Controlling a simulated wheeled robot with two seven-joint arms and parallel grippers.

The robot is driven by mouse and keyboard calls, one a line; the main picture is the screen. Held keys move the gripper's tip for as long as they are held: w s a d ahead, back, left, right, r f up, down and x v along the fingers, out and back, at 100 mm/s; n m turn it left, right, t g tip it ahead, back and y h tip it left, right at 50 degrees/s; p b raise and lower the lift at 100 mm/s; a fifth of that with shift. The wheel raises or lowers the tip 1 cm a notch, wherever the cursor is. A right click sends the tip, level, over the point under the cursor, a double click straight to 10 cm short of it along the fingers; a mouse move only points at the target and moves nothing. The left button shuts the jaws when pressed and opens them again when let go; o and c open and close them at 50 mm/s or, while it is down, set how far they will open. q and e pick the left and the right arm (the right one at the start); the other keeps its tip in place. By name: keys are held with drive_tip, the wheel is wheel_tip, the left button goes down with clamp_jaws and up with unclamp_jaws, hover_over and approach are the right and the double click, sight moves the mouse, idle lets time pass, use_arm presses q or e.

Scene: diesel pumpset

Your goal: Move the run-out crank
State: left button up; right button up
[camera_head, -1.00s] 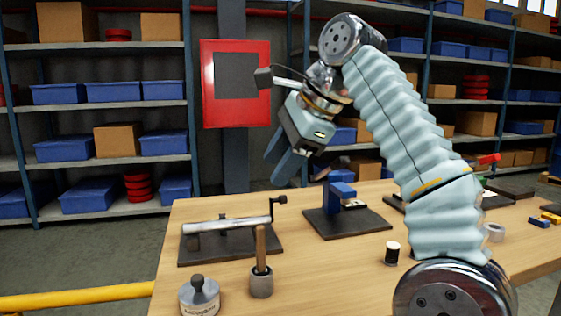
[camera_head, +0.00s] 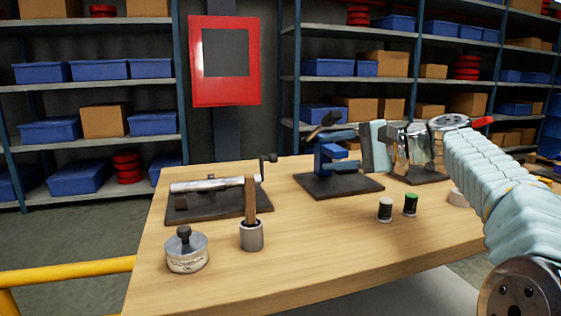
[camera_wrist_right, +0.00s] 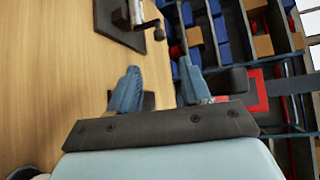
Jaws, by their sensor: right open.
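The shaft lies across a dark base plate (camera_head: 200,208) at the left of the bench. The crank (camera_wrist_right: 153,24) also shows at the top of the right wrist view, beyond the fingertips. My right gripper (camera_head: 322,148) is open and empty, its blue fingers pointing left, to the right of the crank and apart from it. In the right wrist view its fingers (camera_wrist_right: 160,66) stand apart. My left gripper is out of view.
A blue fixture on a dark plate (camera_head: 345,187) stands behind or under my right fingers. A wooden-handled tool in a grey cup (camera_head: 251,236) and a lidded round tin (camera_head: 187,253) stand in front of the shaft. Two small pots (camera_head: 385,209) stand to the right. The front middle is clear.

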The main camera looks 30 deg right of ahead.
sight(277, 158)
drive_tip(key=p+x, duration=0.1)
drive_tip(key=x, duration=1.1)
drive_tip(key=shift+w+a+f, duration=0.15)
drive_tip(key=shift+w+f, duration=0.05)
drive_tip(key=shift+w, duration=0.05)
drive_tip(key=shift+c, duration=0.2)
clamp_jaws()
drive_tip(key=b, duration=0.3)
drive_tip(key=shift+s+a+f+n+t+b, duration=0.1)
drive_tip(key=shift+s+f+n+t+b, duration=0.1)
drive_tip(key=shift+f+n+t+b, duration=0.15)
drive_tip(key=shift+r, duration=0.3)
